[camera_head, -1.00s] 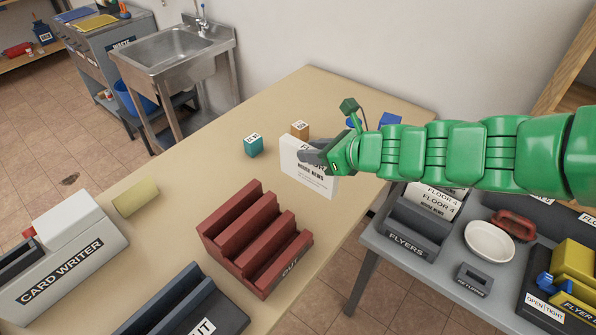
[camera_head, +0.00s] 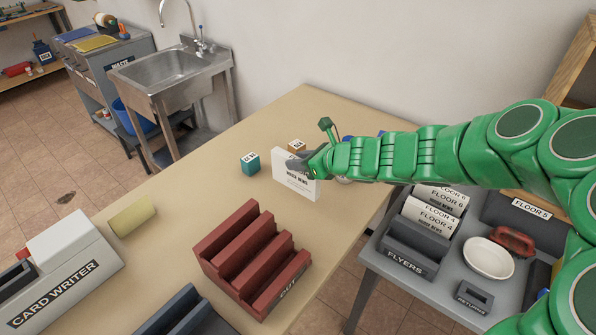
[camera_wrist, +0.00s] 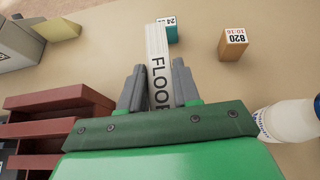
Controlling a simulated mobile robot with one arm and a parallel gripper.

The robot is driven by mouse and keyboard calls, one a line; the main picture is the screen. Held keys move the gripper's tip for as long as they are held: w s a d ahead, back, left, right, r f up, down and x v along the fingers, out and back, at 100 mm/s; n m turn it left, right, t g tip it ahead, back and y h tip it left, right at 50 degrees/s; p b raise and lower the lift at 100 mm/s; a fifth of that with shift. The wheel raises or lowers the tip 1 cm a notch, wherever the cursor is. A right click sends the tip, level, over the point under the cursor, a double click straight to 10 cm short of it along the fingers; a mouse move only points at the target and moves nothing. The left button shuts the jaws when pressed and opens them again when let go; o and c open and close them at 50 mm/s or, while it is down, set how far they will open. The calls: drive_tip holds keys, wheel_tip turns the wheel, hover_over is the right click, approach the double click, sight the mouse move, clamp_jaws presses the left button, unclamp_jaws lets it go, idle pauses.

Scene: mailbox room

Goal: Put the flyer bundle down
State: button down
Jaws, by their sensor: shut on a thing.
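The flyer bundle (camera_head: 295,178) is a white upright block with black print. In the wrist view the bundle (camera_wrist: 158,65) stands between both grey fingers, with "FLOO..." readable on its edge and the rest hidden. My gripper (camera_head: 303,164) is shut on it, over the tan table (camera_head: 150,215). In the wrist view my gripper (camera_wrist: 158,88) has a finger against each side of the bundle. I cannot tell whether the bundle's lower edge touches the table top.
A red stepped OUT rack (camera_head: 250,258) stands in front of the bundle. A teal block (camera_head: 250,163) and an orange-tan block (camera_wrist: 232,43) stand close by. A white bottle (camera_wrist: 288,122) is right of my gripper. The grey FLYERS holder (camera_head: 408,250) is on the right-hand table.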

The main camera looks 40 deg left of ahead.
wheel_tip(320, 180, down, 6)
drive_tip(key=w+a, duration=0.1)
drive_tip(key=shift+w+a, duration=0.3)
drive_tip(key=shift+a, duration=0.1)
idle(0.4)
drive_tip(key=c, duration=0.8)
unclamp_jaws()
drive_tip(key=shift+f, duration=0.1)
drive_tip(key=v, duration=1.2)
